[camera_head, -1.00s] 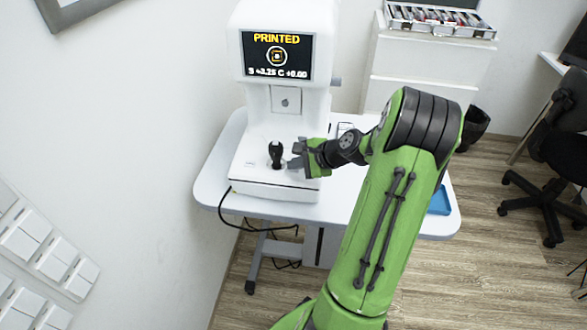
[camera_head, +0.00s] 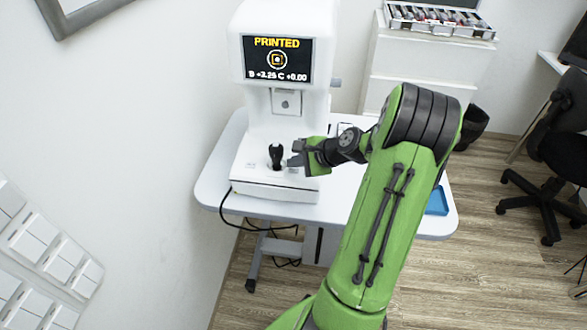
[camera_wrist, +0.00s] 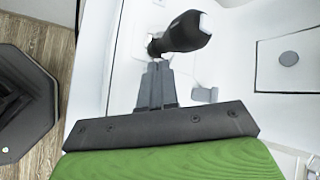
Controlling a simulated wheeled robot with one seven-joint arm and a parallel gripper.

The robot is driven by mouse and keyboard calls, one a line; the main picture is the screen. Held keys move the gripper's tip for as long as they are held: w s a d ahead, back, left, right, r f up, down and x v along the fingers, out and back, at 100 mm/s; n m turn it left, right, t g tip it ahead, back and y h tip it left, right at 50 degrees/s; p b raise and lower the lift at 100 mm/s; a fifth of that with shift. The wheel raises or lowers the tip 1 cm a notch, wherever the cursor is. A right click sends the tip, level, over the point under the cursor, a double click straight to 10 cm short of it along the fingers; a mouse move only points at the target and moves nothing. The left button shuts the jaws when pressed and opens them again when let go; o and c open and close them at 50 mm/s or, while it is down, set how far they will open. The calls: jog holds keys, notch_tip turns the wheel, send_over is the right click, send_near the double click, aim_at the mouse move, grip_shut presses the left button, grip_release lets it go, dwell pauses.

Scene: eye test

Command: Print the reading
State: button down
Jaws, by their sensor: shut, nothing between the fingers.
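A white eye-testing machine (camera_head: 283,100) stands on a white table. Its screen (camera_head: 277,57) shows "PRINTED" in yellow, a ring-shaped mark below, and a line reading about "S +3.25 C +0.00". A black joystick (camera_head: 276,155) stands upright on the machine's base (camera_head: 262,180); it also shows in the wrist view (camera_wrist: 182,34). My gripper (camera_head: 293,160) is just right of the joystick, low over the base. In the wrist view its fingers (camera_wrist: 157,72) are together and empty, pointing at the joystick's foot. I cannot tell whether they touch it.
The white table (camera_head: 215,180) has a blue tray (camera_head: 438,202) at its right end, beyond my arm. A white cabinet (camera_head: 415,65) with a lens case (camera_head: 440,20) stands behind. A black chair (camera_head: 550,190) is at right. A wall is close on the left.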

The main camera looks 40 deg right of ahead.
jog(key=r+p, duration=0.4)
jog(key=r, duration=0.1)
jog(key=shift+s+a, duration=0.2)
jog(key=shift+a, duration=0.05)
dwell(0.6)
jog(key=s+a+r+n+g+p, duration=0.1)
jog(key=a+r+n+g, duration=0.1)
jog(key=a+r+n, duration=0.45)
jog(key=s+a+r+n+g+p, duration=0.15)
jog(key=a+r+n, duration=0.25)
jog(key=a, duration=0.5)
jog(key=s+a+r+n+h+p, duration=0.1)
jog(key=s+a+r+n, duration=0.3)
jog(key=s, duration=0.4)
jog(key=s+a+r+n+h+p, duration=0.1)
jog(key=s+a+r+n, duration=0.3)
jog(key=s+a+n, duration=0.2)
jog(key=shift+s+a+n+p, duration=0.25)
jog(key=shift+s+n+p, duration=0.1)
jog(key=shift+s+n, duration=0.8)
